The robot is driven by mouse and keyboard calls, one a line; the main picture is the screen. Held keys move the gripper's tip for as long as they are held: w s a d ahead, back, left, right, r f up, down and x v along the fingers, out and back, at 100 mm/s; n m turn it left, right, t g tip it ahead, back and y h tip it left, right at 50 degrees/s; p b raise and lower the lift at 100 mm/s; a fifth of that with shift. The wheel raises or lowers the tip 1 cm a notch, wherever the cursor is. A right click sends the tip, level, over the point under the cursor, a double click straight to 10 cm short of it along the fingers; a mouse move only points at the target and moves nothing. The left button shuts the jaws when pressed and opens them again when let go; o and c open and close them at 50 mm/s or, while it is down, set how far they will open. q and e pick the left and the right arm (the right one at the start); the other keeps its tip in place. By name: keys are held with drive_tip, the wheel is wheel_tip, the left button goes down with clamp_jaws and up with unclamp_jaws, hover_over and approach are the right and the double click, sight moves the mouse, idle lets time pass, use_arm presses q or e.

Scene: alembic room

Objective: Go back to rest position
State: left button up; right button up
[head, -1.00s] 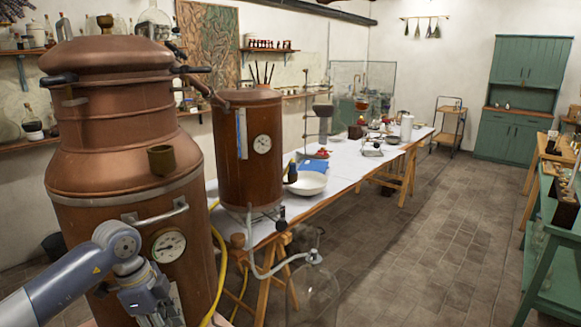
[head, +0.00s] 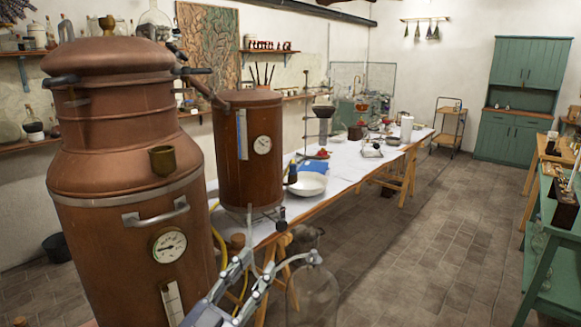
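My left gripper (head: 262,260) is at the bottom middle of the head view, in front of the lower part of the large copper still and the small boiler's stand. Its two thin grey fingers point up and to the right with a gap between them. It looks open and I see nothing held in it. My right gripper is not in view.
A large copper still (head: 125,215) fills the left side, with a smaller copper boiler (head: 248,165) behind it. A large glass vessel (head: 314,298) stands close to the gripper's right. A long white-topped table (head: 345,170) runs back. The tiled floor (head: 420,260) at right is clear.

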use_arm(q)
drive_tip(key=s+a+f+n+g+y, duration=0.3)
drive_tip(key=s+a+f+n+y, duration=0.25)
drive_tip(key=f, duration=0.55)
drive_tip(key=s+a+f+n+g+y, duration=0.35)
drive_tip(key=a+f+y, duration=0.4)
drive_tip(key=f, duration=0.25)
drive_tip(key=s+f+m+g+h, duration=0.1)
drive_tip(key=s+f+g, duration=0.35)
drive_tip(key=s, duration=0.55)
drive_tip(key=s+f+m+g, duration=0.1)
drive_tip(key=s+f+g, duration=0.4)
drive_tip(key=s, duration=0.5)
wheel_tip(320, 180, down, 28)
drive_tip(key=s, duration=0.1)
drive_tip(key=s+a+f+g, duration=0.1)
drive_tip(key=s+a+f, duration=0.2)
drive_tip(key=s+f, duration=1.2)
drive_tip(key=shift+s+a+f+g, duration=0.25)
drive_tip(key=shift+s+g, duration=0.15)
drive_tip(key=shift+s, duration=0.7)
